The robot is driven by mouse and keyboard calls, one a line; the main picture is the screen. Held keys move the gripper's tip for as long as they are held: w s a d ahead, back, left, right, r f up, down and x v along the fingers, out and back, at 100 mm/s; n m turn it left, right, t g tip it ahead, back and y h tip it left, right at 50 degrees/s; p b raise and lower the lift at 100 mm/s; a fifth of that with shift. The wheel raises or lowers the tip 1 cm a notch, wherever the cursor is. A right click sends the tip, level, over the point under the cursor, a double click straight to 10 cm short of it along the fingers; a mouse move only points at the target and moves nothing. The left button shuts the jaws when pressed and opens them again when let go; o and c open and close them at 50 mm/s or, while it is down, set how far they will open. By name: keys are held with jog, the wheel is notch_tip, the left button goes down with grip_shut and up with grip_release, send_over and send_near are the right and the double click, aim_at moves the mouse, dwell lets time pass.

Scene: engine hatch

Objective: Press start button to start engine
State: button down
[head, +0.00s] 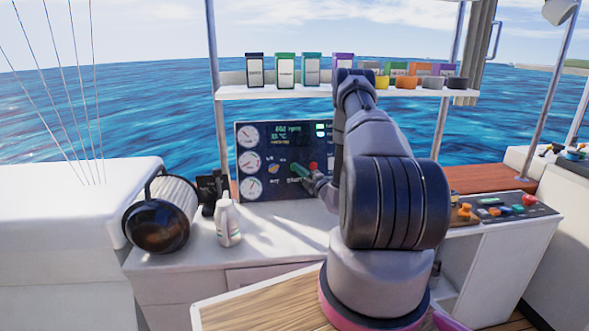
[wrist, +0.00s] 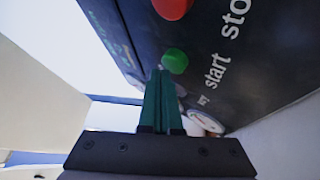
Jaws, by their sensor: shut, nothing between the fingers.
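The dark control panel (head: 262,140) stands upright behind the white counter. In the wrist view, the green start button (wrist: 175,61) is beside the "start" label, with the red stop button (wrist: 172,8) above it. The red button also shows in the head view (head: 314,166). My gripper (wrist: 160,72) is shut and empty, its green fingers together and pointing at the panel. The fingertips are just below and left of the green button in the wrist view; I cannot tell whether they touch it. In the head view my gripper (head: 297,169) covers the start button area.
A shelf (head: 345,93) with several small boxes hangs above the panel. A console (head: 500,208) with coloured buttons is at the right.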

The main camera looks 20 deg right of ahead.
jog(key=shift+s+a+r, duration=0.1)
jog(key=shift+s+r, duration=0.05)
jog(key=shift+s, duration=0.15)
jog(key=shift+s+a+r, duration=0.2)
jog(key=shift+s+r, duration=0.15)
jog(key=shift+s, duration=0.35)
jog(key=shift+s+a+r, duration=0.25)
jog(key=shift+s+r, duration=0.15)
jog(key=shift+s, duration=0.35)
jog(key=shift+s+a+r, duration=0.2)
jog(key=shift+s+r, duration=0.15)
jog(key=shift+s, duration=0.35)
